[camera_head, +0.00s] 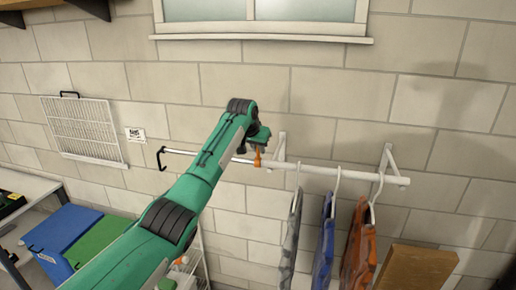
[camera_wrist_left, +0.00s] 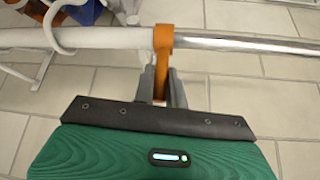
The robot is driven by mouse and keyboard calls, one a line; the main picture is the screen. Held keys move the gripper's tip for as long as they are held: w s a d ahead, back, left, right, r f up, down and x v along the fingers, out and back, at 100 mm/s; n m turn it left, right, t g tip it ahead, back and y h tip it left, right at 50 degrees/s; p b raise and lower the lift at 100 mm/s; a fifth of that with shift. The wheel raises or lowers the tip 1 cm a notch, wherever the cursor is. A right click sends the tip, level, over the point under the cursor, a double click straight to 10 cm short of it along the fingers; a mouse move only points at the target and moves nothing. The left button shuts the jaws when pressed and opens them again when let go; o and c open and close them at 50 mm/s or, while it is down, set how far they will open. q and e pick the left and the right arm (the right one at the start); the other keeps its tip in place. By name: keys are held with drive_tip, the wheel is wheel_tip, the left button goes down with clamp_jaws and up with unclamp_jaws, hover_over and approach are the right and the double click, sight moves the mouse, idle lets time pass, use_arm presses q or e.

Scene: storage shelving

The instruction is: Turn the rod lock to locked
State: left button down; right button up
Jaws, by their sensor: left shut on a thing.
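The clothes rod (camera_head: 328,171) runs along the wall on white brackets, with a thinner metal section toward the left. The orange rod lock (camera_head: 257,158) sits around the rod where the white tube meets the shiny thinner section. In the left wrist view the orange lock (camera_wrist_left: 162,50) rings the rod, and its lever hangs down between my fingers. My left gripper (camera_head: 262,143) is at the lock; in the wrist view it (camera_wrist_left: 161,88) is shut on the orange lever. The fingertips are partly hidden by the arm in the head view. My right gripper is not in view.
Several garments (camera_head: 325,235) hang on white hangers right of the lock. A white wire grid (camera_head: 82,128) is on the wall at left, above a blue box (camera_head: 65,236). A window sill (camera_head: 262,38) is above. A wooden board (camera_head: 415,267) stands at lower right.

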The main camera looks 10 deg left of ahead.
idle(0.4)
use_arm(q)
drive_tip(key=c, duration=1.4)
unclamp_jaws()
drive_tip(key=shift+w+f, duration=0.1)
drive_tip(key=shift+c, duration=0.2)
drive_tip(key=b+v, duration=0.7)
drive_tip(key=v, duration=0.6)
drive_tip(key=shift+s+r, duration=0.2)
drive_tip(key=shift+r, duration=0.1)
drive_tip(key=shift+a+f, duration=0.1)
